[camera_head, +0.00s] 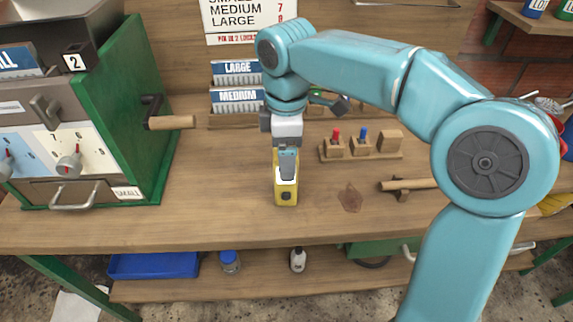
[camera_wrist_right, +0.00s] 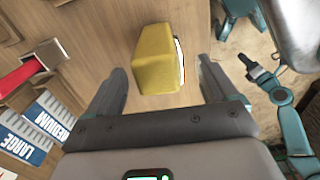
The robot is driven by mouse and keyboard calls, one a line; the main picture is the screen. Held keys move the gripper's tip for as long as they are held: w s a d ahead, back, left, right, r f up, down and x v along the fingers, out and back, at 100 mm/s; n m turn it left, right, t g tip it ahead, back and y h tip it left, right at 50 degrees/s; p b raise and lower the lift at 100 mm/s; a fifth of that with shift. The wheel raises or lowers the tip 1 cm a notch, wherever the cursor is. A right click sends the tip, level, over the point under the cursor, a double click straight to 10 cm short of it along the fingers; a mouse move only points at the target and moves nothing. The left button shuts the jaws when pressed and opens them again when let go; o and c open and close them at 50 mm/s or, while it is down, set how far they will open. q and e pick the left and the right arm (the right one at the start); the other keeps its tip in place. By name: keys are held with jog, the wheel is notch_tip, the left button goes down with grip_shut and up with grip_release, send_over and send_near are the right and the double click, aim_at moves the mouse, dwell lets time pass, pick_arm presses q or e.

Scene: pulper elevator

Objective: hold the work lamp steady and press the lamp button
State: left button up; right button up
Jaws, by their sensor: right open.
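The work lamp (camera_head: 279,192) is a small yellow box on the bench, near its middle. A dark round button (camera_head: 286,196) shows on its near face. My right gripper (camera_head: 287,165) is above and over the lamp, pointing down. In the right wrist view the yellow lamp (camera_wrist_right: 155,60) lies between the two spread fingers of my right gripper (camera_wrist_right: 160,88), with a gap on each side. The gripper is open. My left gripper (camera_wrist_right: 252,66) shows small at the right of the wrist view, away from the lamp; its fingers are too small to read.
A green cabinet with a crank handle (camera_head: 172,122) stands at left. Card racks (camera_head: 237,97) are behind the lamp. A wooden block rack with red and blue pins (camera_head: 360,152) and a wooden handle (camera_head: 408,184) lie to the right. The bench front-left is clear.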

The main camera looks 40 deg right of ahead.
aim_at(280, 186)
pick_arm(q)
jog(key=shift+f, duration=0.35)
pick_arm(e)
notch_tip(280, 186, down, 4)
jog(key=shift+w+r, duration=0.1)
jog(key=shift+r, duration=0.1)
jog(key=shift+w, duration=0.1)
jog(key=c, duration=1.2)
pick_arm(q)
jog(key=shift+c, duration=0.3)
grip_shut()
dwell(1.0)
